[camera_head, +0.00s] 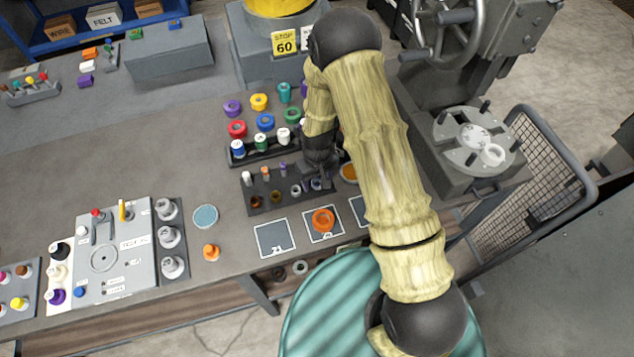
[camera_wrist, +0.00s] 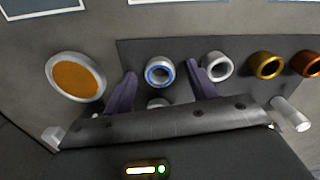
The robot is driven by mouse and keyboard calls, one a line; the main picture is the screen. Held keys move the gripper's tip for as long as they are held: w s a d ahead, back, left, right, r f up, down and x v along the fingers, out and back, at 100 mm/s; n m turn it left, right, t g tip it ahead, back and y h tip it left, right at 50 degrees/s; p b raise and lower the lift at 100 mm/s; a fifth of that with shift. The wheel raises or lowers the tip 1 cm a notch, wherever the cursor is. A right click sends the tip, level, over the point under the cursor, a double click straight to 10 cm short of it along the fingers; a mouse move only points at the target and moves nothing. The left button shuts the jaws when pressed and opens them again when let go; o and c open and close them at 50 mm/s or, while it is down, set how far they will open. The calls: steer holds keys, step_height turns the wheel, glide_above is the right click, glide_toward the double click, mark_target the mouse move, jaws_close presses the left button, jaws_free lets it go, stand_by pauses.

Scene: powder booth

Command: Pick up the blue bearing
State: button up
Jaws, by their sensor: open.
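The blue bearing (camera_wrist: 159,75), a silver ring with a blue inner band, stands at the end of a dark rack (camera_wrist: 135,52) in the wrist view. My gripper (camera_wrist: 161,69) is open, with one purple finger on either side of the bearing. A gap shows between the bearing and each finger. In the head view my gripper (camera_head: 318,172) is over the right end of the rack (camera_head: 284,207), and the bearing is partly hidden there.
A silver ring (camera_wrist: 217,65) stands close beside my right finger, with gold (camera_wrist: 267,65) and bronze (camera_wrist: 306,63) rings beyond. An amber disc (camera_wrist: 76,77) lies left of the rack in the wrist view. An orange ring (camera_head: 323,220) lies on a marked square.

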steer(key=c, duration=1.1)
steer(key=shift+r, duration=0.1)
step_height(320, 180, up, 10)
steer(key=b, duration=0.3)
steer(key=shift+a, duration=0.1)
